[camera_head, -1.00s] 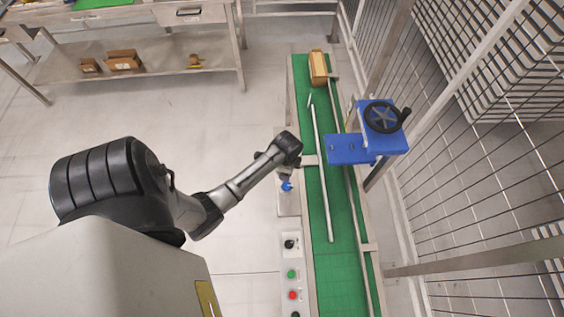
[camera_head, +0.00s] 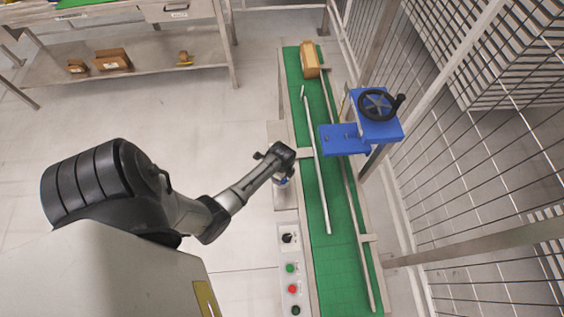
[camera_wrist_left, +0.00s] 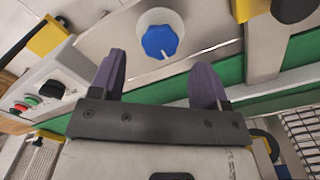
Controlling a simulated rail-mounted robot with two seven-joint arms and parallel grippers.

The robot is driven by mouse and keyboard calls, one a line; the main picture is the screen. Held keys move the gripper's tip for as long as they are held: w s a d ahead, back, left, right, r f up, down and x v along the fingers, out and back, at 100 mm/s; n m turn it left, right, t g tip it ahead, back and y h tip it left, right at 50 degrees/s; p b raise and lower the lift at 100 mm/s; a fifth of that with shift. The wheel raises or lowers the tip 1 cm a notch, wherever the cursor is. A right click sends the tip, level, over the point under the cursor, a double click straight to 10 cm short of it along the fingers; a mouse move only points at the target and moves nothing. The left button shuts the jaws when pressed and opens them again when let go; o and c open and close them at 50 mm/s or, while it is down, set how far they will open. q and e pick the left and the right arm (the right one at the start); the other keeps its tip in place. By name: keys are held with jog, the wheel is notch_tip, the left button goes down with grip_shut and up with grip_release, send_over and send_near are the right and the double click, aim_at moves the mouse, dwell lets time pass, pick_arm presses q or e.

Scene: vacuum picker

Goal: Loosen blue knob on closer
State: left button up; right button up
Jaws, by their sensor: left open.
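The blue knob (camera_wrist_left: 160,41) shows in the left wrist view on a grey metal plate (camera_wrist_left: 105,37) at the side of the conveyor. It has a white pointer line and a pale round base. My left gripper (camera_wrist_left: 158,75) is open, with its two purple fingers apart. The knob appears beyond the fingertips and between them, with nothing held. In the head view my left gripper (camera_head: 284,180) is over the conveyor's left edge, and the knob is mostly hidden under it. My right gripper is not in view.
A control box (camera_head: 290,262) with a black switch and coloured buttons stands nearby. The green conveyor (camera_head: 340,255) has a rail and a cardboard box (camera_head: 310,60) at its far end. A blue press with a handwheel (camera_head: 377,105) and a mesh fence stand on the right.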

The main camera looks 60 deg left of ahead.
pick_arm(q)
jog(key=shift+f+b, duration=0.4)
jog(key=shift+f, duration=1.5)
jog(key=c, duration=0.9)
